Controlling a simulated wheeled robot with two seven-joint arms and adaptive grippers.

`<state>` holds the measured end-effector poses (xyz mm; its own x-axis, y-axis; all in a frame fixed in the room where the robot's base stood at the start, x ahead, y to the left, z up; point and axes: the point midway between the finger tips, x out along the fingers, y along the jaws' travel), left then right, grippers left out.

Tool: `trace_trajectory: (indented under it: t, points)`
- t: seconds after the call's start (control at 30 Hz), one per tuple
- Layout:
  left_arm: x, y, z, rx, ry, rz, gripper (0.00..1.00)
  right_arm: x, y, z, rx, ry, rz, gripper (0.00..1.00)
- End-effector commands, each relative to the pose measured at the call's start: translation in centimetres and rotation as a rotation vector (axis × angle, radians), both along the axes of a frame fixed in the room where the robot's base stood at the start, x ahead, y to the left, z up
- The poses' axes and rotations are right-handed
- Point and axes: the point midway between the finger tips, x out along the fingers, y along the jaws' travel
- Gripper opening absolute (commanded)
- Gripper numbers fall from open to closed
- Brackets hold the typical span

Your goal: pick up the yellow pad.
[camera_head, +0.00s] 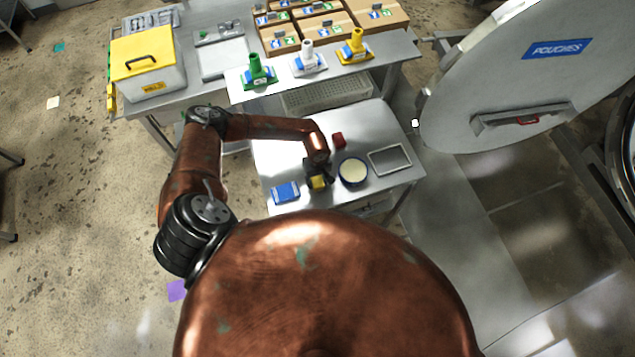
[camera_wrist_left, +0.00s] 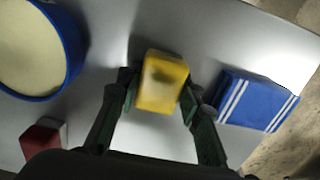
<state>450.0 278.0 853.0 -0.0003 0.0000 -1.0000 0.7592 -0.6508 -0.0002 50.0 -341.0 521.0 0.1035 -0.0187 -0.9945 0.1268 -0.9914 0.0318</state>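The yellow pad (camera_wrist_left: 163,82) is a small block with a dark smudge on its face, between the two fingers of my left gripper (camera_wrist_left: 160,95) in the left wrist view. The fingers press against its left and right sides, with no clear gap. In the head view the yellow pad (camera_head: 317,183) shows below my left gripper (camera_head: 316,174), low at the steel table (camera_head: 285,155). I cannot tell whether it touches the tabletop. My right gripper is not in view.
A blue pad with white stripes (camera_head: 286,192) lies left of the gripper. A round blue tub with cream contents (camera_head: 353,172), a red block (camera_head: 338,140) and a grey tray (camera_head: 390,159) are to the right and behind. Colored funnel-like items (camera_head: 257,72) stand on the shelf behind.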

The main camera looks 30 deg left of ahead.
Motion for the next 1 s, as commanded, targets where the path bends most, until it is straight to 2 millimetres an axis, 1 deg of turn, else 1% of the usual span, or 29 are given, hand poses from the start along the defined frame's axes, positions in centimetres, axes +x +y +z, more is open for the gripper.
trace_trajectory:
  t: [0.03,0.33,0.53,0.67,0.77,0.87,1.0]
  points:
    - [0.0,0.0,0.0,0.0,0.0,0.0,0.29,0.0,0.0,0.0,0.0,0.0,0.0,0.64]
    - [0.0,0.0,0.0,0.0,0.0,0.0,0.09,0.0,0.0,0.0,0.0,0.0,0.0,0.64]
    - [0.0,0.0,0.1,0.0,0.0,0.0,0.09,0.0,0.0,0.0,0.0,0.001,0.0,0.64]
    - [0.1,0.0,0.5,-0.001,-0.002,0.0,0.09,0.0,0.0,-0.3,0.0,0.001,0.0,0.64]
    - [0.1,0.0,1.4,0.0,-0.004,-0.002,0.09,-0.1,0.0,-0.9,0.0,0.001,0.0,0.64]
    - [0.2,0.1,2.9,0.0,-0.006,-0.002,0.09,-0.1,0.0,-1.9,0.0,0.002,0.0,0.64]
    - [-2.1,-1.0,5.8,-0.001,-0.003,-0.006,0.09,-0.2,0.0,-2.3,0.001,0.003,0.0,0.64]
